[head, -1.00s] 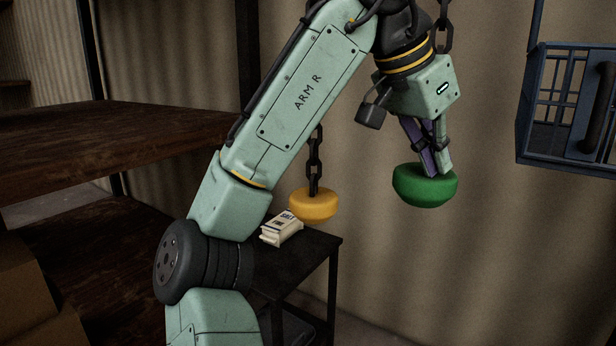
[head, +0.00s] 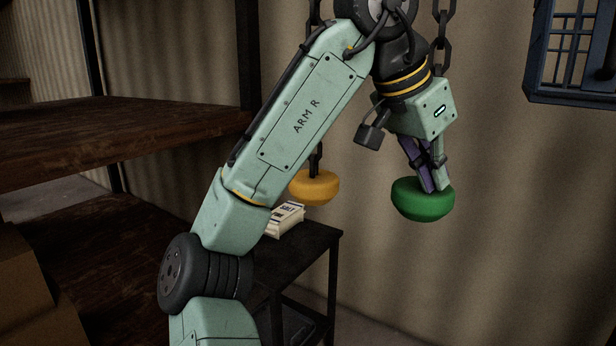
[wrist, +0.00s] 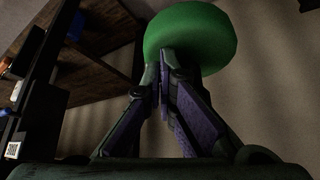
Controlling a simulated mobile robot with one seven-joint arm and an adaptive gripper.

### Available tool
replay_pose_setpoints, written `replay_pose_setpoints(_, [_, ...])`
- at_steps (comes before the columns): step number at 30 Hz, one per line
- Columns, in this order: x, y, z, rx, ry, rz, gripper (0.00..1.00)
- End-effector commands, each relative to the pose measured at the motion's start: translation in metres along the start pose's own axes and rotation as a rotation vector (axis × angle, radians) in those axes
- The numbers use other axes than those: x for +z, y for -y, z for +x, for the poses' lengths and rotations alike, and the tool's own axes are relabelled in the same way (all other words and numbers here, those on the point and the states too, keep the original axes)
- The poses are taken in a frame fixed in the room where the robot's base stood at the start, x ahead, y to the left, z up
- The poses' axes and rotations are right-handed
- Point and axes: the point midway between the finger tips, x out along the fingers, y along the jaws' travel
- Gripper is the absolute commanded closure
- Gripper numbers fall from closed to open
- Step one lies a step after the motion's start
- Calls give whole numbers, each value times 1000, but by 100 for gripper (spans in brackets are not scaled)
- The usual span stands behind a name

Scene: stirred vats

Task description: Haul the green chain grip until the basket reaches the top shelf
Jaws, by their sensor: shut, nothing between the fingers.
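The green chain grip (head: 423,200) is a thick rounded disc, lying level; it also fills the top of the wrist view (wrist: 192,35). A dark chain (head: 442,40) runs down behind my wrist towards it, its lower part hidden. My gripper (head: 434,187) comes down from above with its fingers shut together and empty, the tips against the top of the green grip. In the wrist view the closed fingertips (wrist: 163,65) overlap the grip. The blue wire basket (head: 572,98) is at the upper right, cut off by the frame's edge. The top shelf's identity is unclear.
A yellow chain grip (head: 314,187) hangs behind my forearm. A small black table (head: 310,242) below it carries a white printed packet (head: 286,218). Dark wooden shelves (head: 120,137) stand at left. The space below the green grip looks clear.

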Motion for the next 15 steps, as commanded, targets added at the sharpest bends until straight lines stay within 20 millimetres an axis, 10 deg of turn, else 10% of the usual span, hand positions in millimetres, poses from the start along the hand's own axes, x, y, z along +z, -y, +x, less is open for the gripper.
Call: replay_pose_setpoints(15, [21,0,34,1,3,1,100])
